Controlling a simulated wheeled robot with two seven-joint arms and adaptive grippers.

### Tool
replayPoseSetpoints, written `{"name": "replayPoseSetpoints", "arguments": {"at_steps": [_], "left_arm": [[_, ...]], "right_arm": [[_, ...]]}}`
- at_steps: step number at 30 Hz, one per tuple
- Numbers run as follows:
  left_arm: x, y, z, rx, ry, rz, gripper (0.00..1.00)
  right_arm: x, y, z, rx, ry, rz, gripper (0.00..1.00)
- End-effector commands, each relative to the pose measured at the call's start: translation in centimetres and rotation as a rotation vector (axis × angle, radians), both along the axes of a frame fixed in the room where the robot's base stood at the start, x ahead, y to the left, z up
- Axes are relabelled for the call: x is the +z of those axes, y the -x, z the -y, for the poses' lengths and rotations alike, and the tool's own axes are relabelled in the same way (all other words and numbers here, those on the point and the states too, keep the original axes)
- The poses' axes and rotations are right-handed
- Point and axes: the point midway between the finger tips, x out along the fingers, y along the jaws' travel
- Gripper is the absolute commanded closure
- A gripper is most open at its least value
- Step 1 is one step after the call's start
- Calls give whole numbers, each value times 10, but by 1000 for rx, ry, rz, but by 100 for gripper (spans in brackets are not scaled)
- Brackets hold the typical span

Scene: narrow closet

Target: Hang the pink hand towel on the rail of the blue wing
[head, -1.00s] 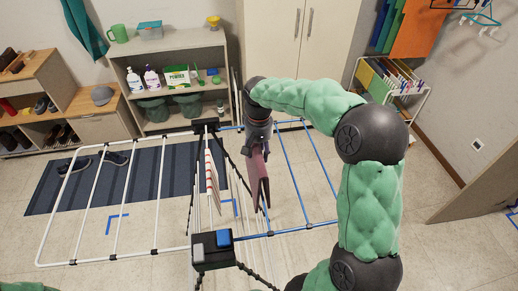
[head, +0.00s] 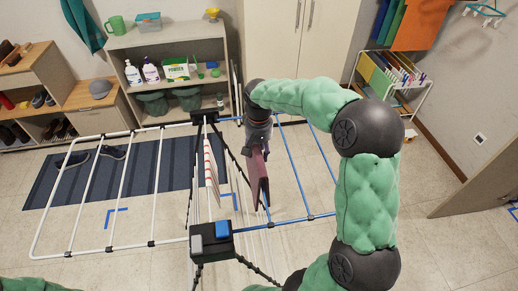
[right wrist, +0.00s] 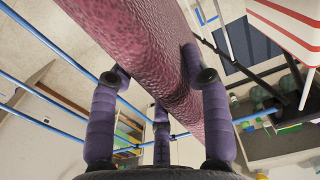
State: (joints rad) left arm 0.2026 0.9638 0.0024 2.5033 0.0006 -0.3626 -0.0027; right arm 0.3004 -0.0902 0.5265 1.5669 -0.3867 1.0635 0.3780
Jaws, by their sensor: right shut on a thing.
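The pink hand towel (head: 260,178) hangs folded and narrow below my right gripper (head: 258,147), which is shut on it. In the right wrist view the towel (right wrist: 150,50) runs between the purple fingers (right wrist: 160,90). The blue wing (head: 290,168) is the right side of the drying rack, with several thin blue rails. The towel overlaps the inner blue rails in the head view; I cannot tell whether it touches one. Blue rails (right wrist: 45,120) also show beside the towel in the right wrist view. My left gripper is not in view.
The white wing (head: 122,190) extends left, and a red-and-white striped cloth (head: 210,170) hangs at the rack's middle. A shelf (head: 150,82) stands behind. Floor right of my arm is clear.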

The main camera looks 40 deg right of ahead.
Motion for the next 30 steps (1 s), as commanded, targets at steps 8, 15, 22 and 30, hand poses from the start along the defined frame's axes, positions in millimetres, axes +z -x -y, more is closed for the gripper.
{"name": "replayPoseSetpoints", "arguments": {"at_steps": [8, 15, 22, 30], "left_arm": [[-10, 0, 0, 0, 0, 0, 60], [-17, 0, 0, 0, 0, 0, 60], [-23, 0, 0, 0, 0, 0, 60], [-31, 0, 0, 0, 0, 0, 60]], "right_arm": [[-15, 0, 0, -1, 0, 1, 100], [-27, 0, 1, -1, 1, 2, 100], [-38, 0, 1, -1, 0, 1, 100], [-52, 0, 1, -1, 0, 1, 100]]}}
